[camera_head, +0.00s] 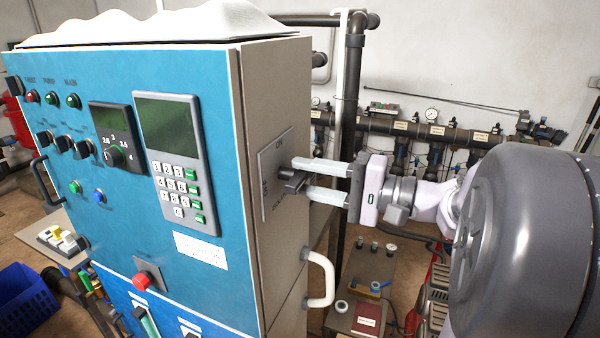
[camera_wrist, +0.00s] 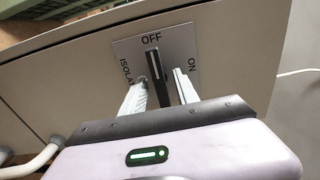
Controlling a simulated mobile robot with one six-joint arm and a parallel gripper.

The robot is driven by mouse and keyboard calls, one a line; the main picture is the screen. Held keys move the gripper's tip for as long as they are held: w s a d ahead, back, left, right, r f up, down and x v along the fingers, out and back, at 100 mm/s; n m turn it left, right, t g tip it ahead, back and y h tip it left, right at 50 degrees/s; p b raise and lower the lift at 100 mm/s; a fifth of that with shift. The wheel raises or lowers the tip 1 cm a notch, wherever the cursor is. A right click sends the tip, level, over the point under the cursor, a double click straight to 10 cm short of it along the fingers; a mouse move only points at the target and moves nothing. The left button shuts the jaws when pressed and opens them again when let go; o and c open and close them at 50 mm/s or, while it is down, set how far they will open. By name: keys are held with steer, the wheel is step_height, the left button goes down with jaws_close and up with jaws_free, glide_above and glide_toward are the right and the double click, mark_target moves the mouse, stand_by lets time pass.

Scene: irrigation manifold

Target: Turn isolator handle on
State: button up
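The isolator handle (camera_wrist: 154,72) is a dark bar on a grey square plate (camera_wrist: 184,42) marked OFF, ON and ISOLATOR. In the wrist view its upper end, with a pale line, points at OFF; ON is to the right. In the head view the handle (camera_head: 289,180) juts from the cabinet's right side. My gripper (camera_wrist: 160,82) is open with one pale finger on each side of the handle. A gap shows between the handle and the right finger; the left finger is closer, and I cannot tell if it touches. My gripper also shows in the head view (camera_head: 306,178).
The blue-fronted cabinet (camera_head: 215,258) carries a keypad, knobs and a red button. A white grab handle (camera_head: 328,280) sticks out below the plate. Behind stand a vertical pipe (camera_head: 350,90) and a pipe manifold (camera_head: 430,130) with gauges. A low bench with small items is below my arm.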

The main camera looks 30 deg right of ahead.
steer(key=shift+w+a, duration=0.45)
steer(key=shift+w, duration=0.05)
jaws_close()
